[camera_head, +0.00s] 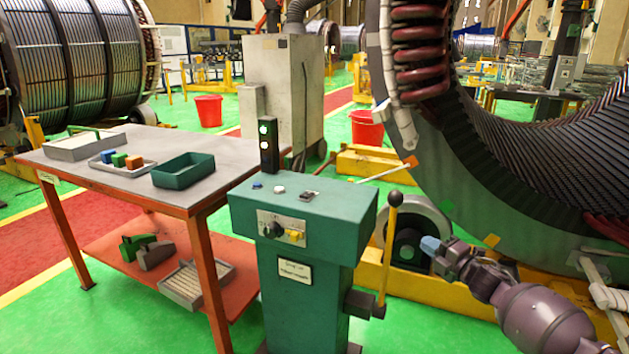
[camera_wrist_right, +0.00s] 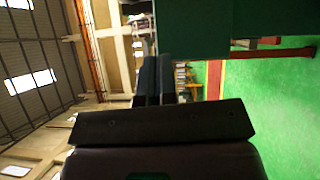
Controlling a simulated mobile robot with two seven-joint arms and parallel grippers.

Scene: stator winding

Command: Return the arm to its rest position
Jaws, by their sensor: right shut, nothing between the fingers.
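My right arm comes in from the lower right in the head view. Its gripper (camera_head: 432,246) is just right of the yellow lever with the dark ball knob (camera_head: 395,198), with a small gap in the picture. The fingers are shut and hold nothing. In the right wrist view the two dark fingers (camera_wrist_right: 156,75) lie side by side, pointing away from the camera. My left gripper is not in view.
A large stator ring (camera_head: 480,165) with dark slots rises behind the right arm. A table (camera_head: 75,170) with trays and coloured blocks stands at left. Red buckets (camera_head: 367,128) stand behind the pedestal. Green floor is open in front of the table.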

